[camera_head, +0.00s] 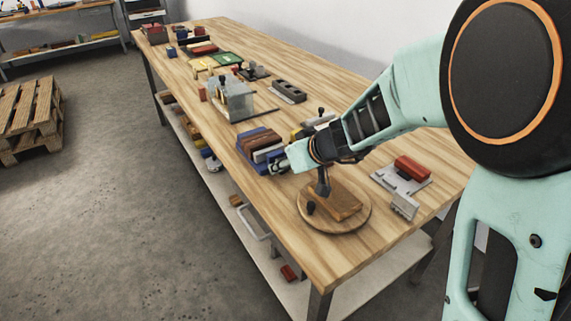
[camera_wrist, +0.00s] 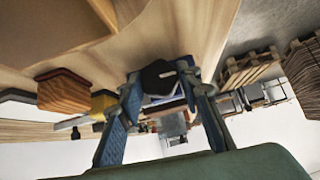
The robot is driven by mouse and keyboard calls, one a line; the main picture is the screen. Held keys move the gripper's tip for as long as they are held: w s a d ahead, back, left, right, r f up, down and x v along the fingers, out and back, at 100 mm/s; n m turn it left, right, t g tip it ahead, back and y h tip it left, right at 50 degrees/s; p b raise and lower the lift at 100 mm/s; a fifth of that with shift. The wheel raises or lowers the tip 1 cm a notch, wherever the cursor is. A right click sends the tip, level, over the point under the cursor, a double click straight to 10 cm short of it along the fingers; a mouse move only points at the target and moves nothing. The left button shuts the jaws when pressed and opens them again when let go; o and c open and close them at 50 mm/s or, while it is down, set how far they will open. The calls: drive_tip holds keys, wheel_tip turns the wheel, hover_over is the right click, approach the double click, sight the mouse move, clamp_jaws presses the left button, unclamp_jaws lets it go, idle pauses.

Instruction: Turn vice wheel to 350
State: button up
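My gripper (camera_head: 279,168) is low over the workbench, just beyond a round wooden board (camera_head: 362,216) and close to a blue tray of blocks. In the wrist view its two blue fingers (camera_wrist: 162,84) stand apart, with a black knob-like part (camera_wrist: 158,78) between their tips. Whether they touch it is unclear. On the round board are a wooden block (camera_head: 345,206), a dark upright post (camera_head: 323,184) and a small black oval knob (camera_head: 310,208). No vice wheel or dial number can be made out for certain.
The blue tray (camera_head: 246,146) is left of my gripper. A grey plate with a red block (camera_head: 412,168) lies to the right. A clear box (camera_head: 232,99) and several small parts stand farther along the bench (camera_head: 310,262). A wooden pallet (camera_head: 32,115) is on the floor.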

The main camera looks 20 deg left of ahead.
drive_tip(key=c, duration=0.6)
drive_tip(key=shift+o, duration=0.2)
drive_tip(key=b, duration=0.1)
drive_tip(key=m+g+y+b, duration=0.1)
drive_tip(key=shift+w+d+f+b, duration=0.2)
drive_tip(key=shift+f+b, duration=0.1)
drive_tip(key=shift+b, duration=0.1)
drive_tip(key=shift+m+g+y+b, duration=0.3)
drive_tip(key=shift+g+y+b, duration=0.3)
drive_tip(key=shift+b, duration=0.3)
drive_tip(key=shift+r+g+y+b, duration=0.2)
drive_tip(key=shift+g+y+b, duration=0.1)
drive_tip(key=shift+b, duration=0.05)
drive_tip(key=o, duration=1.2)
drive_tip(key=shift+c, duration=0.2)
drive_tip(key=v, duration=1.2)
